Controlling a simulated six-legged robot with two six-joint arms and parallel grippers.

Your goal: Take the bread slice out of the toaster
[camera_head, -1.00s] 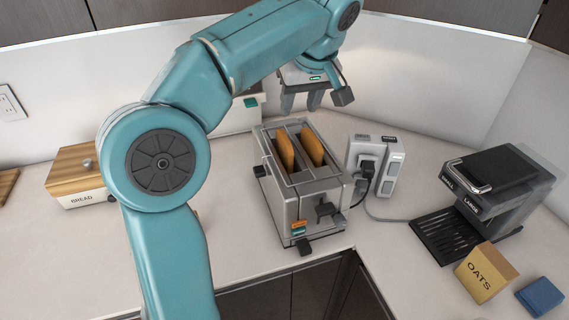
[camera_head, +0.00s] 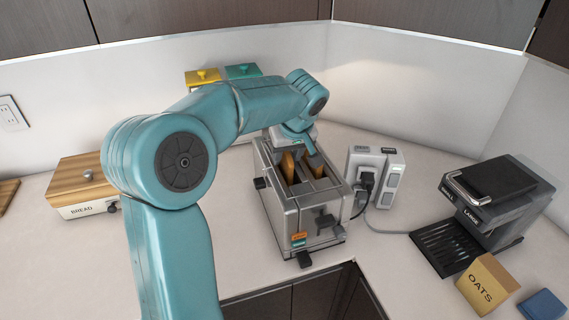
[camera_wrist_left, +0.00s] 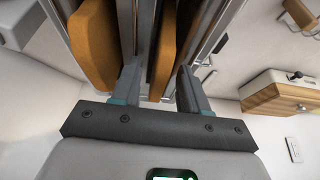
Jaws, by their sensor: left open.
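The grey metal toaster (camera_head: 315,215) stands on the counter, with two slots on top. One bread slice (camera_head: 287,163) shows in its left slot in the head view. My left gripper (camera_head: 297,160) is over the far part of the toaster, pointing down, and partly hides the slots. In the left wrist view my open gripper (camera_wrist_left: 158,72) has one finger on each side of a bread slice (camera_wrist_left: 163,50), with gaps visible. A second bread slice (camera_wrist_left: 93,40) is outside the fingers, to the left there. My right gripper is not in view.
A grey socket block (camera_head: 375,180) with a plug and cord stands close right of the toaster. A black coffee machine (camera_head: 495,200) and an oats box (camera_head: 486,283) are further right. A bread box (camera_head: 82,190) is at left. Yellow- and green-lidded containers (camera_head: 243,71) stand behind.

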